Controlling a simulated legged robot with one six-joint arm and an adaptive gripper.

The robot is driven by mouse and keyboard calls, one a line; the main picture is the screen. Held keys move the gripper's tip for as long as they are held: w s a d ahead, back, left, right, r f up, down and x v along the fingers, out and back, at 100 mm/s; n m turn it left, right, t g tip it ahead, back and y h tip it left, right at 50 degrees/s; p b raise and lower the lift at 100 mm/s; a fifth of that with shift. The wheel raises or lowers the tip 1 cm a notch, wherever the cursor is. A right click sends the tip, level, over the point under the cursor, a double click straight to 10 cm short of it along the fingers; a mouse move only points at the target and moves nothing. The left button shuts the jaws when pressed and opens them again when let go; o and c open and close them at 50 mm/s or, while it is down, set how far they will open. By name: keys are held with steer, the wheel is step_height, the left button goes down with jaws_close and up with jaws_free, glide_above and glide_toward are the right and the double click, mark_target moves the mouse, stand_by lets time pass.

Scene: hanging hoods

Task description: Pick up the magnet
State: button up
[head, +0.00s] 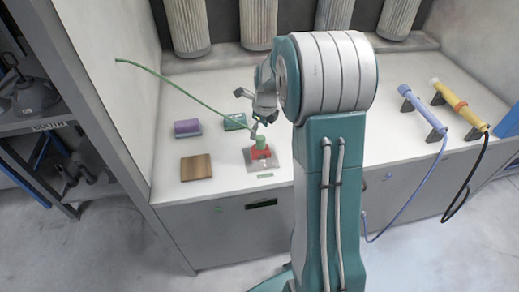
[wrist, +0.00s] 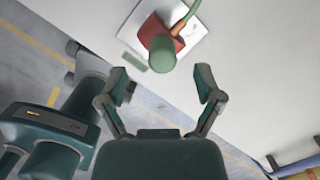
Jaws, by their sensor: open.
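What looks like the magnet is a red block (head: 259,153) with a green cylindrical knob (head: 262,142). It sits on a light grey square plate (head: 279,163) on the white worktop. In the wrist view the red block (wrist: 172,24) and green knob (wrist: 162,53) are at the top centre, beyond my fingertips. My gripper (head: 253,97) is near the magnet and above the worktop in the head view. In the wrist view my gripper (wrist: 158,84) has its two fingers spread, with nothing between them.
A thin green rod or hose (head: 185,91) slants from the upper left toward the magnet. A purple block (head: 187,127), wooden block (head: 196,167) and green block (head: 235,121) lie nearby. Blue (head: 423,107) and yellow (head: 454,101) tools lie at right. Ribbed ducts (head: 187,25) hang behind.

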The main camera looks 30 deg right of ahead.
mark_target(261, 137)
steer(key=f, duration=0.6)
steer(key=shift+w+d, duration=0.1)
steer(key=shift+d, duration=0.1)
steer(key=shift+a+r, duration=0.1)
steer(key=shift+a, duration=0.05)
steer(key=shift+c, duration=0.7)
jaws_close()
